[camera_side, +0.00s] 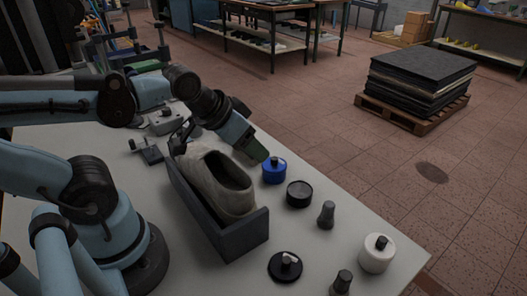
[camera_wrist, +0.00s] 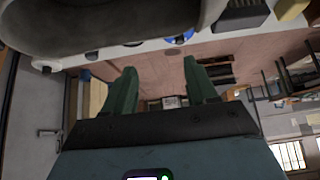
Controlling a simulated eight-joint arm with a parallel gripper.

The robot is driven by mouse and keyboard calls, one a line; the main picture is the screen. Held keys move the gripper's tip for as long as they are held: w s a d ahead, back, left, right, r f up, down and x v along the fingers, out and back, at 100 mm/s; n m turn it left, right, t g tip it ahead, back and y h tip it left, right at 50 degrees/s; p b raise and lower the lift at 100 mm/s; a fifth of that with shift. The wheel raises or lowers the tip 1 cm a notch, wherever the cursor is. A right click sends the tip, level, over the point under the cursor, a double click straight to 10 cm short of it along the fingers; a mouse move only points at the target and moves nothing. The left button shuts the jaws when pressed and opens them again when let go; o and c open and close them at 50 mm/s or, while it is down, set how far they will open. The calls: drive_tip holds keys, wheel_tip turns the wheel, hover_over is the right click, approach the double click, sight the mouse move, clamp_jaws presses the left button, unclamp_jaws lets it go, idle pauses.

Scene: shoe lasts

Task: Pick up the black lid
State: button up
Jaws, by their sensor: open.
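A flat black lid (camera_side: 279,271) with a pale-topped knob lies on the white table near its front edge in the side view. A taller round black piece (camera_side: 299,196) stands farther back; I cannot tell whether it is a container or a lid. My gripper (camera_side: 252,150) is above the table beside the shoe last, well behind the flat black lid and close to a blue round piece (camera_side: 274,173). In the wrist view my gripper (camera_wrist: 162,85) has its two green fingers apart with nothing between them. The flat black lid cannot be made out in the wrist view.
A white round piece (camera_side: 377,258) and two dark knobs (camera_side: 326,216) (camera_side: 342,283) stand to the right.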

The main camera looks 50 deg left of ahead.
drive_tip(key=o, duration=0.8)
wheel_tip(320, 180, up, 5)
drive_tip(key=n+g, duration=0.7)
drive_tip(key=n, duration=0.2)
hover_over(286, 260)
wheel_tip(286, 260, down, 6)
drive_tip(key=shift+f, duration=6.35)
